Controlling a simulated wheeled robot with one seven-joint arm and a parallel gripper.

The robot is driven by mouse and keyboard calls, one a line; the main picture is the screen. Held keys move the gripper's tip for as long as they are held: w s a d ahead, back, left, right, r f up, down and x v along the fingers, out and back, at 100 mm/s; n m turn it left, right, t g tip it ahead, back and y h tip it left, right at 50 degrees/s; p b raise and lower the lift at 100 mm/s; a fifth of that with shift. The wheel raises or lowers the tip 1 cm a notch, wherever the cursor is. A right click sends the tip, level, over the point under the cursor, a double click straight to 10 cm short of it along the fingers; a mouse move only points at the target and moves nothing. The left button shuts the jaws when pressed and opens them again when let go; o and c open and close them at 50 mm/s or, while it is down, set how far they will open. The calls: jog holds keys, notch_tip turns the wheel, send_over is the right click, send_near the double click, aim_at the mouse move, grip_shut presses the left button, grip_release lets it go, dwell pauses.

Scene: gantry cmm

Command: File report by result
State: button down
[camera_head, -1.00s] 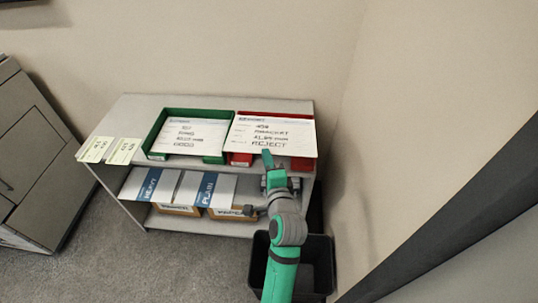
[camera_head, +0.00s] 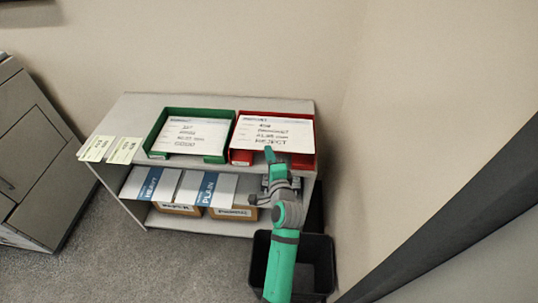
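A white report sheet (camera_head: 272,132) whose last line appears to read REJECT lies in the red tray (camera_head: 303,162) on the right of the shelf top. Another white sheet (camera_head: 190,136) lies in the green tray (camera_head: 157,155) to its left; its last line is blurred, perhaps GOOD. My gripper (camera_head: 270,157) is at the front edge of the red tray, just in front of the sheet. I see no sheet in it. Its fingers are seen from behind and too small to tell their opening.
The grey shelf unit (camera_head: 137,109) carries two pale note cards (camera_head: 109,150) at its left front edge. A black bin (camera_head: 318,262) stands at front right, beside my arm.

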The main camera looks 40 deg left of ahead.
jog(key=shift+w+a+f, duration=0.25)
jog(key=shift+w+f, duration=0.2)
jog(key=shift+f, duration=0.35)
jog(key=shift+w+a+f, duration=0.3)
jog(key=shift+w+f, duration=0.2)
jog(key=shift+f, duration=0.3)
jog(key=shift+w+a+f, duration=0.25)
jog(key=shift+w+f, duration=0.2)
jog(key=shift+f, duration=0.35)
jog(key=c, duration=2.1)
grip_release()
jog(key=o, duration=0.6)
jog(key=v, duration=1)
jog(key=shift+s+d, duration=0.25)
jog(key=shift+s, duration=0.05)
